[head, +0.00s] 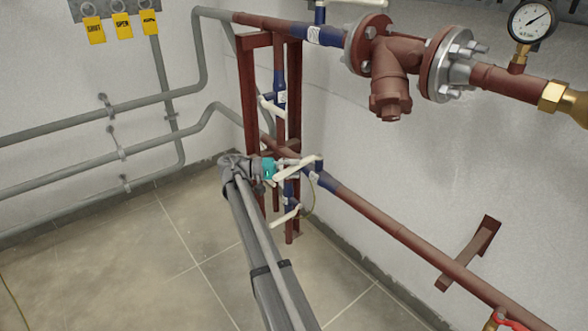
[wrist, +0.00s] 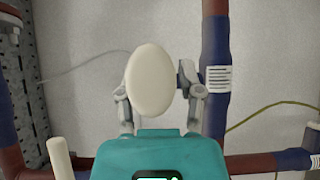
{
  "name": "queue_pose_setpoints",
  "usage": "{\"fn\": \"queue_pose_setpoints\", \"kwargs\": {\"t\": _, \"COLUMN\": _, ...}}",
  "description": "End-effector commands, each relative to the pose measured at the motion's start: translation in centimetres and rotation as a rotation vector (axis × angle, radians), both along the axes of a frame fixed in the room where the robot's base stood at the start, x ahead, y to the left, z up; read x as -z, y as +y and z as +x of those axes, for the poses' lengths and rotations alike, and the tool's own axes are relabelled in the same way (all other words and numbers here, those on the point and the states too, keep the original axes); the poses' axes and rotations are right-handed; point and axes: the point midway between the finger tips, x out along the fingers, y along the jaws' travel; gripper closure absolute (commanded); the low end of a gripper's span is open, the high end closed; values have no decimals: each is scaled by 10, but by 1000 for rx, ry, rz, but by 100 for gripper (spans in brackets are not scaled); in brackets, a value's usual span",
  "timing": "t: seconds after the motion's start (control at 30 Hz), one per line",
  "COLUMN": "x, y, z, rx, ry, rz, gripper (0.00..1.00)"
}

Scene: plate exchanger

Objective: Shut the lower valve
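Several cream lever handles show in the head view. One is on the upright pipe (head: 271,107), one beside my gripper (head: 302,166), and the lowest (head: 285,215) hangs near the foot of the pipe frame. My gripper (head: 284,166) is at the pipe frame, above the lowest handle. In the wrist view, a cream handle end (wrist: 150,80) stands between the fingers of my gripper (wrist: 160,85) and hides most of the left fingertip. The fingers are apart; I cannot tell whether they press on it. A blue pipe section (wrist: 215,72) with a white label is behind the right finger.
A red-brown pipe (head: 400,232) slopes down to the right along the wall. A flanged strainer (head: 392,75) and a gauge (head: 531,20) are above right. Grey pipes (head: 75,119) line the left wall. The tiled floor (head: 110,265) at left is clear.

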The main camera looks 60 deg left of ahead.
Motion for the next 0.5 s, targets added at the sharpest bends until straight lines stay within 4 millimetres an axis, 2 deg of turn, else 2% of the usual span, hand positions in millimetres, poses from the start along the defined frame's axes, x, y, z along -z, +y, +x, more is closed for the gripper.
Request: {"fn": "queue_pose_setpoints", "kwargs": {"t": 0.5, "x": 0, "y": 3, "z": -3, "rx": 0, "ry": -1, "rz": 0, "gripper": 41}}
